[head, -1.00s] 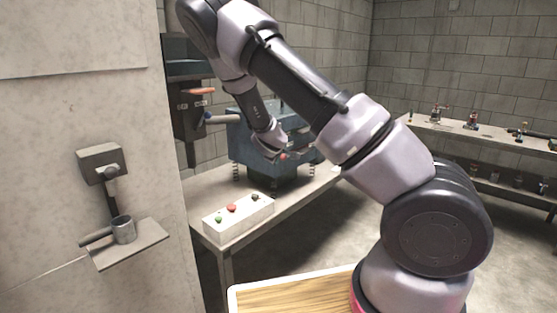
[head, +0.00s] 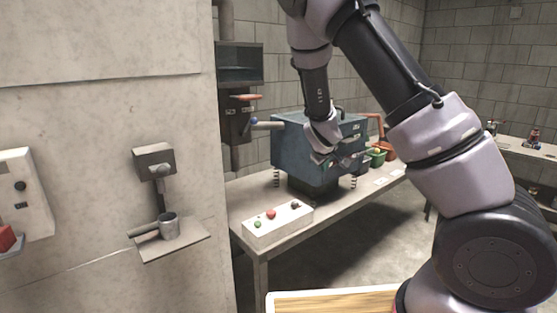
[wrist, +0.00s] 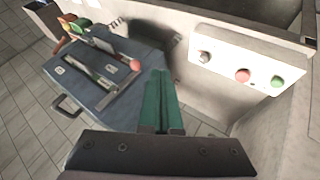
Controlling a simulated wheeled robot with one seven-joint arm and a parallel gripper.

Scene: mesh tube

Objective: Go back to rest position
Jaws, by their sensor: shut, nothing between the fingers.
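My gripper (head: 322,157) is at the end of my raised arm, in front of the blue box-shaped machine (head: 290,150) in the head view. Its two green fingers (wrist: 160,100) are closed together and empty in the wrist view, pointing down toward the bench area. The blue machine also shows at the left of the wrist view (wrist: 95,70), with a handle and a slotted top. Whether the fingers clear the machine by much is hard to tell. Nothing is held.
A white button box (head: 278,227) with green, red and dark buttons lies on the bench (head: 238,195). A wall on the left carries a small shelf with a metal cup (head: 168,226) and a white panel (head: 25,190). Red and green bins (head: 378,157) stand behind the machine.

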